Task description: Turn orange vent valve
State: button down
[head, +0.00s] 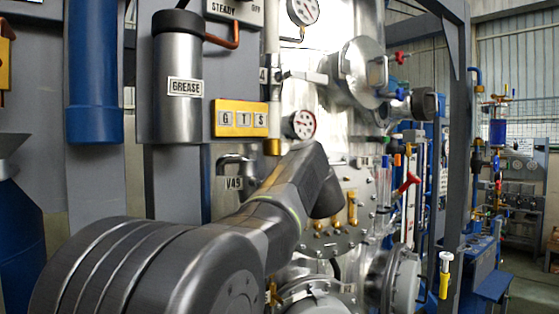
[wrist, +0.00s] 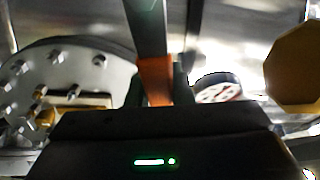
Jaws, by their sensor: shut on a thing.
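In the wrist view, the orange vent valve (wrist: 156,78) shows as an orange piece at the lower end of a grey bar (wrist: 148,25). My gripper (wrist: 158,88) has its dark fingers on both sides of the orange piece and is shut on it. The lower part of the orange piece is hidden behind the gripper body. In the head view, my arm reaches toward the steel vessel, and the gripper and the valve are hidden behind it.
In the wrist view, a bolted flange (wrist: 75,80) is at the left, a round gauge (wrist: 217,88) is just right of the fingers, and a yellow-brown knob (wrist: 294,66) is at the far right.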

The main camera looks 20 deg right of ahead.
jog(key=shift+d+f+m+g, duration=0.1)
jog(key=shift+f+m+g, duration=0.4)
jog(key=shift+f+m, duration=0.7)
jog(key=c, duration=1.3)
grip_release()
jog(key=shift+r, duration=0.1)
jog(key=shift+s+a+b, duration=0.15)
jog(key=shift+s+b, duration=0.65)
jog(key=shift+s, duration=1.5)
jog(key=shift+s+a+b, duration=0.2)
jog(key=shift+s+b, duration=0.55)
jog(key=shift+s, duration=1.5)
jog(key=shift+s+a+b, duration=0.15)
jog(key=shift+s+b, duration=0.65)
jog(key=shift+s, duration=1.5)
